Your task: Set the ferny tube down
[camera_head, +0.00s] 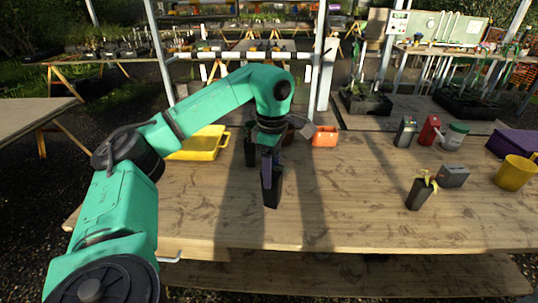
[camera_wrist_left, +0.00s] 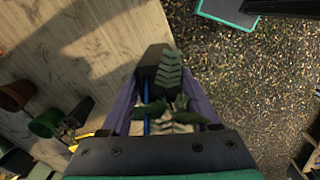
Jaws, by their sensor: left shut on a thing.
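The ferny tube (camera_head: 273,193) is a dark, slim, square tube held upright over the front middle of the wooden table (camera_head: 340,215). My left gripper (camera_head: 270,165) is shut on it from above. In the left wrist view, green fern fronds (camera_wrist_left: 170,85) stand between the purple fingers, and the dark tube (camera_wrist_left: 152,62) shows behind them. I cannot tell whether the tube's base touches the table. My right gripper is not in view.
A yellow tray (camera_head: 200,146) and an orange container (camera_head: 325,136) stand behind. The table between the two tubes is clear.

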